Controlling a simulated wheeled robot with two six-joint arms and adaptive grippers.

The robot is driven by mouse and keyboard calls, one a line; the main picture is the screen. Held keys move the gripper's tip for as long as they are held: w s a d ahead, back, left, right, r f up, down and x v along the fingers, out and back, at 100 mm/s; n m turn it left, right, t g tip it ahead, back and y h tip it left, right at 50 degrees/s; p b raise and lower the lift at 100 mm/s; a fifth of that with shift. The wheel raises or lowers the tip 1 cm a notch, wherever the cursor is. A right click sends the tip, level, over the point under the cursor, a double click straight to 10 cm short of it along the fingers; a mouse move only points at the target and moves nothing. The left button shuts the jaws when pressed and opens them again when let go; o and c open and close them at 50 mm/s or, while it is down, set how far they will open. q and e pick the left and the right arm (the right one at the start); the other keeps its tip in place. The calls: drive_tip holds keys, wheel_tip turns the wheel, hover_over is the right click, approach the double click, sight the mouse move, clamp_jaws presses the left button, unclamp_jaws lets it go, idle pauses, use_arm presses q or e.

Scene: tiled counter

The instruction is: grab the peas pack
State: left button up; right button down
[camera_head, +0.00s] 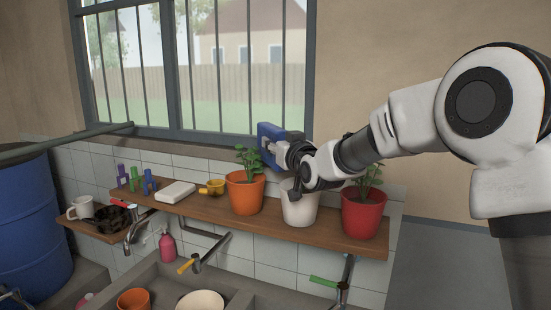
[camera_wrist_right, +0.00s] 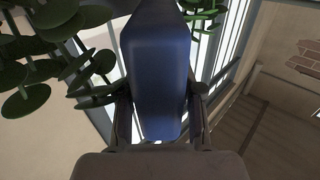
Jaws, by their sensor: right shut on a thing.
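The peas pack looks like a blue box (camera_head: 267,136), held up in front of the window above the shelf. My right gripper (camera_head: 281,150) is shut on it. In the right wrist view the blue pack (camera_wrist_right: 156,62) stands between the two fingers of my right gripper (camera_wrist_right: 158,98), one on each side. No label or print shows on the pack from here. In the head view, part of the pack is hidden behind the gripper. My left gripper does not show.
A wooden shelf (camera_head: 325,236) bears an orange pot (camera_head: 244,196) with a plant, a white pot (camera_head: 299,211) under my right gripper, and a red pot (camera_head: 363,217) with a plant. A yellow pan (camera_head: 215,187) and white box (camera_head: 175,192) stand left. Sinks lie below.

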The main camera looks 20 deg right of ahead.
drive_tip(key=f, duration=0.2)
drive_tip(key=s+f, duration=0.1)
drive_tip(key=shift+s+a, duration=0.1)
drive_tip(key=shift+a, duration=0.25)
drive_tip(key=shift+w+d+f, duration=0.15)
drive_tip(key=shift+w+f, duration=0.1)
drive_tip(key=c, duration=1)
unclamp_jaws()
drive_tip(key=shift+f, duration=0.1)
drive_tip(key=shift+c, duration=0.2)
drive_tip(key=shift+s, duration=0.1)
